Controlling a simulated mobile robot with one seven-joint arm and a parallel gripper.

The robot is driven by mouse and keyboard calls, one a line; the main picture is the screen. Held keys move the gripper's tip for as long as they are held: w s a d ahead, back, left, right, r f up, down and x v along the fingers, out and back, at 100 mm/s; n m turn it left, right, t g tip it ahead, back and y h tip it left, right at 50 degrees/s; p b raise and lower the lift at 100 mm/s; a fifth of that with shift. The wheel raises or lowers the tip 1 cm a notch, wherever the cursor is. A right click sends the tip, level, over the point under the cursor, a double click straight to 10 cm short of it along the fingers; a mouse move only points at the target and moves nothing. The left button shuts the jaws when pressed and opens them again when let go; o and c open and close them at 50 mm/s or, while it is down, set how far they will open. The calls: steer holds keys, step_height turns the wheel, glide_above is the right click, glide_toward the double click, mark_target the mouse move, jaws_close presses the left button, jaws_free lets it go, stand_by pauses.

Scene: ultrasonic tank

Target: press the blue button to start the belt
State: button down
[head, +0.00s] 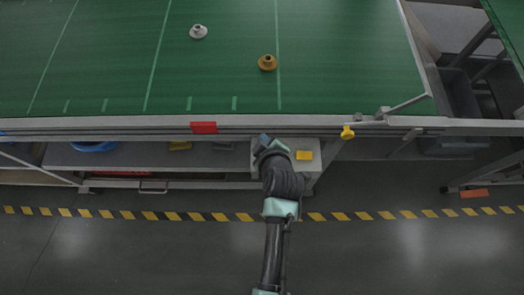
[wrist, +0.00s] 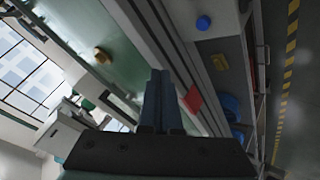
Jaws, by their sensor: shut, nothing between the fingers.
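A round blue button (wrist: 203,22) shows in the wrist view on a pale grey box at the top, beyond and to the right of my fingers. In the head view the grey box (head: 297,146) stands below the belt's front rail, and my arm hides the button. My gripper (head: 265,139) is over the left part of this box in the head view. Its fingers show together in the wrist view (wrist: 159,90), shut and empty, with the button apart from them. The green belt (head: 110,60) carries a white flanged part (head: 198,31) and a brown one (head: 268,62).
A red tag (head: 204,127) is on the front rail left of my gripper, and a yellow knob (head: 347,132) is to its right. A shelf with a blue bin (head: 95,146) lies under the belt. The floor in front is clear behind a striped line (head: 150,215).

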steer(key=shift+f, duration=0.15)
step_height(320, 180, down, 8)
steer(key=b, duration=0.7)
steer(key=shift+f+b, duration=0.25)
steer(key=shift+b, duration=0.1)
stand_by(1.5)
steer(key=shift+f+b, duration=0.35)
steer(key=shift+f, duration=0.05)
